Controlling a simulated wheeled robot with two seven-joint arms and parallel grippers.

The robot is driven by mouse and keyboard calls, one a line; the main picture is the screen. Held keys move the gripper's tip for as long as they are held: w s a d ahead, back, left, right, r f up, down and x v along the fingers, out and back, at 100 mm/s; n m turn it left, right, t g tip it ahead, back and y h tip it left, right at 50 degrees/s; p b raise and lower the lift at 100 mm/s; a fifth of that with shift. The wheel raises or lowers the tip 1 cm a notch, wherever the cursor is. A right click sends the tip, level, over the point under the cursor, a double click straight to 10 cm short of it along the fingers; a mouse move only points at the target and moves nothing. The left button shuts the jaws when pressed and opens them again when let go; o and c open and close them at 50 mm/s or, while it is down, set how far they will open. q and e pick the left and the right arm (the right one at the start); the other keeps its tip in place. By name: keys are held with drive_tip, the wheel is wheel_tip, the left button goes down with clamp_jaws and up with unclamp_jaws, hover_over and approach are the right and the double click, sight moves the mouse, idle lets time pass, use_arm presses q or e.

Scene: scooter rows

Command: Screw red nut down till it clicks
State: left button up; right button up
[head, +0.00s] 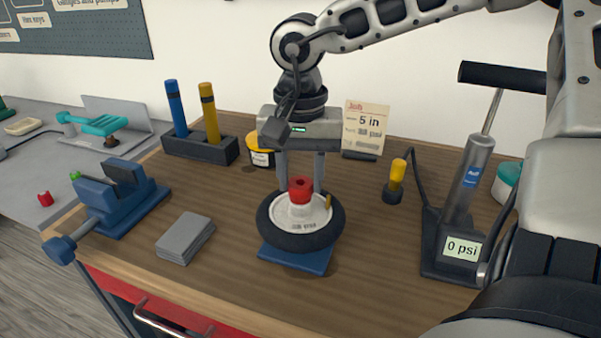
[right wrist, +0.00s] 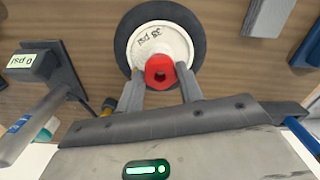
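The red nut (head: 300,189) sits upright on the white hub of a small wheel (head: 299,238) with a black tyre. The wheel lies flat on a blue base (head: 296,259) on the wooden bench. My right gripper (head: 301,184) points down at the nut, its two grey fingers spread with the tips near it. How low the tips reach beside the nut is hard to tell. My left gripper is not in view.
A pump (head: 468,190) reading 0 psi stands right. A blue vise (head: 111,197) and grey cards (head: 185,238) are left. A pen block (head: 201,147), yellow tub (head: 261,152) and job card (head: 366,128) stand behind. A yellow-topped fitting (head: 396,180) stands right of the wheel.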

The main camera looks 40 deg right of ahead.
drive_tip(key=shift+f+m+b, duration=0.3)
drive_tip(key=shift+m+b, duration=0.65)
drive_tip(key=shift+m, duration=0.05)
drive_tip(key=shift+m+b, duration=0.65)
drive_tip(key=shift+m, duration=0.35)
drive_tip(key=m+b, duration=0.2)
drive_tip(key=m, duration=0.1)
drive_tip(key=shift+m, duration=0.4)
drive_tip(key=shift+m+b, duration=0.5)
drive_tip(key=shift+m, duration=0.5)
drive_tip(key=m+b, duration=0.1)
drive_tip(key=m, duration=0.2)
drive_tip(key=shift+m+b, duration=0.3)
drive_tip(key=shift+m, duration=0.1)
drive_tip(key=shift+m+b, duration=0.45)
drive_tip(key=shift+m, duration=0.65)
drive_tip(key=m+b, duration=0.1)
drive_tip(key=m, duration=0.2)
drive_tip(key=shift+r+m, duration=0.1)
drive_tip(key=shift+m, duration=0.3)
drive_tip(key=shift+r+m+b, duration=0.15)
drive_tip(key=shift+m+b, duration=0.15)
drive_tip(key=shift+m, duration=0.7)
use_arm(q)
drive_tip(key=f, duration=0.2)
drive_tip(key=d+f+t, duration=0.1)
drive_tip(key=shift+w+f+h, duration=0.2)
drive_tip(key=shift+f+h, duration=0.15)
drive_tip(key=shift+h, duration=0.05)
